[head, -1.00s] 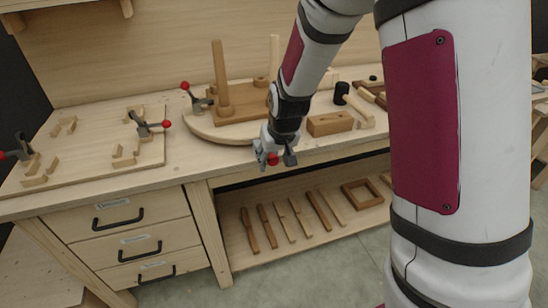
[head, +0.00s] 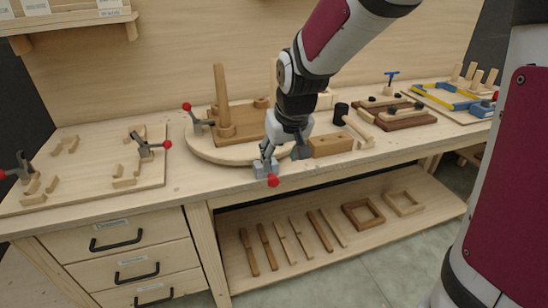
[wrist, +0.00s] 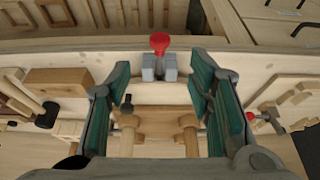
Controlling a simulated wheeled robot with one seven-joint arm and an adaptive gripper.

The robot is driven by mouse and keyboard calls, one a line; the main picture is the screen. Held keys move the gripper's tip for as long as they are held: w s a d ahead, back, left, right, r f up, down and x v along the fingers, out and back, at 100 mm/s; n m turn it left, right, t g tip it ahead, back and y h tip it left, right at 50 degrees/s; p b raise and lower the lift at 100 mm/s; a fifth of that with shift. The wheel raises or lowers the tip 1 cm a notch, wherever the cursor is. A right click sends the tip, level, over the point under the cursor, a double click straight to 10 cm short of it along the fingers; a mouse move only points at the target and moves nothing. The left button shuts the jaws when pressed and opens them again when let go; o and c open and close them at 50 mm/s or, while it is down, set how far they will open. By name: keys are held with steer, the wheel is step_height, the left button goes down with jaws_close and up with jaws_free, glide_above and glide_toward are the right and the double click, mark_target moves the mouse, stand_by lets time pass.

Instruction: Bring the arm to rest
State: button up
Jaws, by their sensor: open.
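My gripper (head: 286,153) is open and empty, pointing down over the front edge of the workbench (head: 180,190). In the wrist view its two green-padded fingers (wrist: 160,85) stand wide apart. A grey clamp with a red knob (head: 266,170) sits at the bench's front edge, just below the gripper in the head view. In the wrist view the clamp (wrist: 159,62) shows between the fingers, with a gap on each side. My arm reaches down to the gripper from the upper right of the head view.
A rounded board (head: 205,147) with a brown block and upright posts stands close behind the gripper. A wooden block (head: 331,145) and a black-headed mallet (head: 341,113) lie to its right. Toggle clamps (head: 148,147) stand at left. A lower shelf (head: 365,238) holds several slats and frames.

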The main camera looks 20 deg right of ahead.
steer(key=shift+r, duration=0.15)
steer(key=s+r+p, duration=0.1)
steer(key=s+r, duration=0.2)
steer(key=s, duration=0.6)
steer(key=s+r+p, duration=0.1)
steer(key=s+r, duration=0.3)
steer(key=s, duration=0.5)
steer(key=s+r+p, duration=0.1)
steer(key=s+r, duration=0.2)
steer(key=s, duration=0.6)
steer(key=shift+s+d+r, duration=0.15)
steer(key=shift+s+r, duration=0.1)
steer(key=shift+r, duration=0.15)
steer(key=shift+c, duration=0.2)
